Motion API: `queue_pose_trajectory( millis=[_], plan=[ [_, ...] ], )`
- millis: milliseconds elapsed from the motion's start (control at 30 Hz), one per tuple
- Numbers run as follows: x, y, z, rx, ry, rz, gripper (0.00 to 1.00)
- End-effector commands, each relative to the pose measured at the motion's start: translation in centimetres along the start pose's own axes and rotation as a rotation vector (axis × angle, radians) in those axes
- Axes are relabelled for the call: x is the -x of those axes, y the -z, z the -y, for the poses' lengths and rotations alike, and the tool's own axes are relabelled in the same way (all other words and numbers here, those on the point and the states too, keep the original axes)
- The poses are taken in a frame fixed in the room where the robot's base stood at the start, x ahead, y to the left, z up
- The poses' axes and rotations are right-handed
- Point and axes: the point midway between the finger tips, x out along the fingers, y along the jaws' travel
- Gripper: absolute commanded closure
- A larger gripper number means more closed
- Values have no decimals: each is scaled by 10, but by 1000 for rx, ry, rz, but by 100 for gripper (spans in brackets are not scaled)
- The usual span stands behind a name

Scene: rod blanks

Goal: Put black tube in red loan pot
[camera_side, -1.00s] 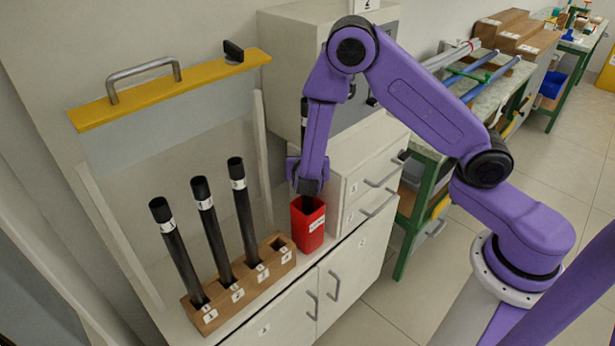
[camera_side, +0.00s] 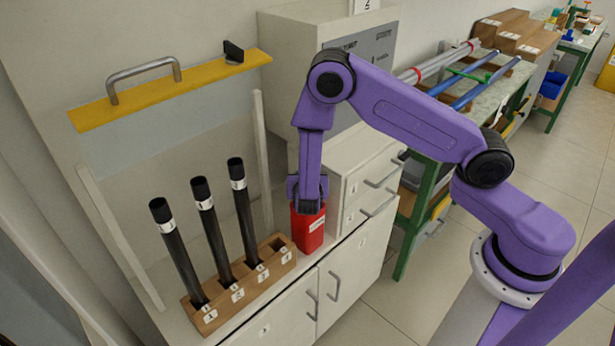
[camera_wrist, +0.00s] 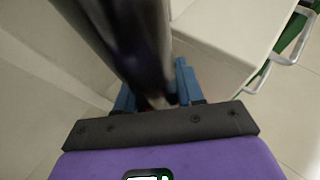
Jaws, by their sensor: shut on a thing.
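The red pot (camera_side: 309,232) stands on the cabinet top, right of a wooden rack (camera_side: 243,291). My gripper (camera_side: 309,207) is right above the pot, its fingertips at the pot's mouth. In the wrist view, the blue fingers of my gripper (camera_wrist: 155,98) are shut on a black tube (camera_wrist: 130,45), which rises up past the camera. In the side view, my arm hides this held tube. How deep its lower end sits in the pot is hidden. Three other black tubes with white bands (camera_side: 180,255) (camera_side: 213,235) (camera_side: 244,212) stand leaning in the rack.
The rack's right-hand hole (camera_side: 277,244) is empty. A raised clear panel with a yellow top bar (camera_side: 170,90) stands over the rack. A grey cabinet (camera_side: 285,60) and drawers (camera_side: 365,180) stand behind and right of the pot.

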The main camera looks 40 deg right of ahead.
Motion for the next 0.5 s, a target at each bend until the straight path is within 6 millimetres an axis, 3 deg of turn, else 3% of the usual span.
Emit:
queue_pose_trajectory(
  millis=[33,100,500],
  plan=[
    [0,0,0,0,0,0,56],
    [0,0,0,0,0,0,37],
    [3,-3,0,0,-1,0,37]
  ],
)
